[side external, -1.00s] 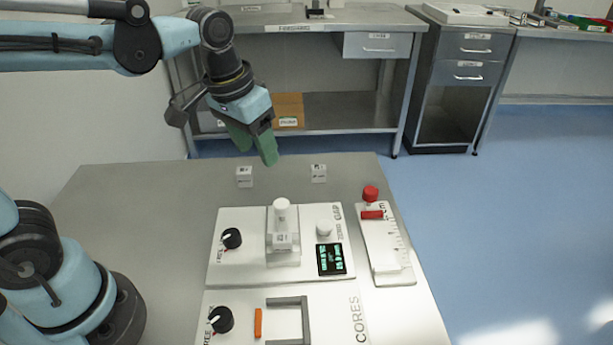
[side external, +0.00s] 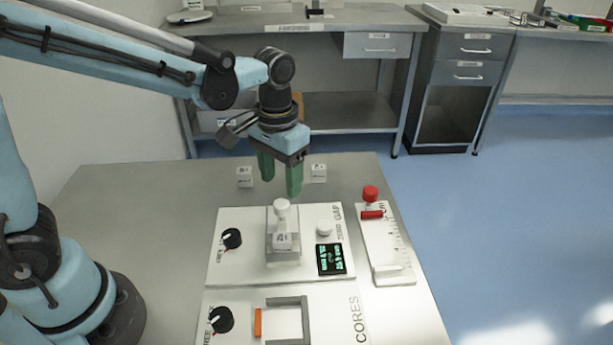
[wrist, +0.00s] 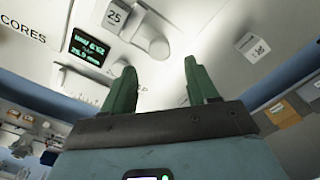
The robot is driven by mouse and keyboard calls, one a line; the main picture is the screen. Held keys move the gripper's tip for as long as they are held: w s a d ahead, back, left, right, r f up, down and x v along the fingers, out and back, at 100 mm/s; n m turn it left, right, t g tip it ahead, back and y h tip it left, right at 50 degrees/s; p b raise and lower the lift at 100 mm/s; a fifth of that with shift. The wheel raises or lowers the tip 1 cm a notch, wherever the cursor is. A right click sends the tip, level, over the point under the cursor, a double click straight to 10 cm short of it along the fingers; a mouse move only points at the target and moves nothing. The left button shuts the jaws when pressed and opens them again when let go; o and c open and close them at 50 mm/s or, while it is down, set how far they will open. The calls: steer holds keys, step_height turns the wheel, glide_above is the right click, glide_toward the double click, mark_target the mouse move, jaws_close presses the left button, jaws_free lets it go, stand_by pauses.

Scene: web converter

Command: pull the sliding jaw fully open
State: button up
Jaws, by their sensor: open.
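The panel marked GAP (side external: 225,268) lies flat on the table. On it is a light grey slide unit with a block marked 25 (wrist: 115,17) and an upright white knob (side external: 282,205), which I take for the sliding jaw's handle. The knob also shows in the wrist view (wrist: 153,42), beyond my fingers. My gripper (side external: 280,182) points down with its two green fingers apart and empty. In the side view it is above and just behind the knob, not visibly around it. The wrist view shows the open gap between the fingertips (wrist: 162,85). How far open the jaw is, I cannot tell.
A black dial (side external: 232,239), a white button (side external: 324,228) and a lit display (side external: 331,259) share the panel. Two small white cubes, left (side external: 245,176) and right (side external: 319,172), stand behind. A red-knobbed gauge (side external: 385,255) lies right. The CORES panel (side external: 345,305) lies in front.

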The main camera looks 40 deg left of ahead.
mark_target(282, 202)
steer(key=shift+f, duration=2.75)
jaws_close()
